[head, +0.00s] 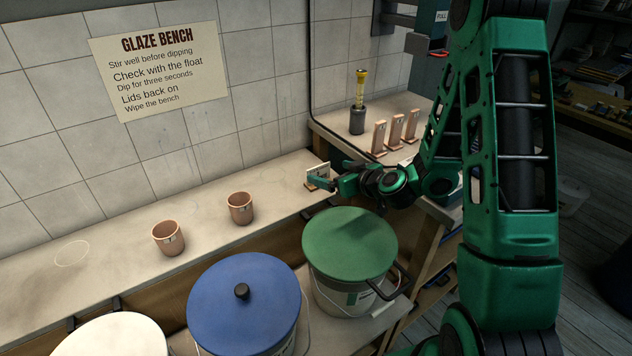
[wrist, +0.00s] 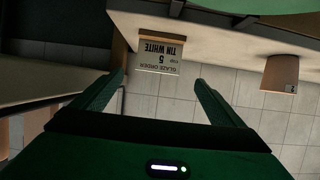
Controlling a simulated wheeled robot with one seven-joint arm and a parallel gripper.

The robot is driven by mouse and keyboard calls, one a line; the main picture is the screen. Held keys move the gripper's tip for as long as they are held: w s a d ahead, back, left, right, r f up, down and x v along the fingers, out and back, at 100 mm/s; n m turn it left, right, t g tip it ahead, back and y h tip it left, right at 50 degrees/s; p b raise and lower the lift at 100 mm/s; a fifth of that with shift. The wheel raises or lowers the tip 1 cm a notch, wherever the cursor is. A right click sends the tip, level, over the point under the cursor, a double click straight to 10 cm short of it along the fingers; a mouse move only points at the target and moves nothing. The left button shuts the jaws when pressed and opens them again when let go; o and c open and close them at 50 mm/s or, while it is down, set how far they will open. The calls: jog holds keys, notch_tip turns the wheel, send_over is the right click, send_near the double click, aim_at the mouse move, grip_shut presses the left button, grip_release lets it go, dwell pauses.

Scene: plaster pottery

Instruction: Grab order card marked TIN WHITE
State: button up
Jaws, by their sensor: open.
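The order card (wrist: 158,52) shows upside down in the wrist view and reads GLAZE ORDER, 5, TIN WHITE. In the head view the card (head: 320,170) stands upright in a small terracotta-coloured holder (head: 316,185) at the right end of the bench. My gripper (head: 329,174) is open and level with the card; in the wrist view its two fingers (wrist: 160,85) point towards the card, one to each side of it. In the wrist view the card lies beyond the fingertips with a gap between. My finger hides part of the card in the head view.
Two terracotta cups (head: 168,238) (head: 240,208) stand on the bench (head: 110,254). Lidded buckets, green (head: 350,240), blue (head: 243,300) and white (head: 112,338), stand in front. Upright test tiles (head: 395,132) and a float in a dark cylinder (head: 358,118) stand on the right shelf.

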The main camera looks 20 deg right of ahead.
aim_at(319, 168)
jog(key=shift+x, duration=4.3)
jog(key=shift+d, duration=0.2)
jog(key=c, duration=1.1)
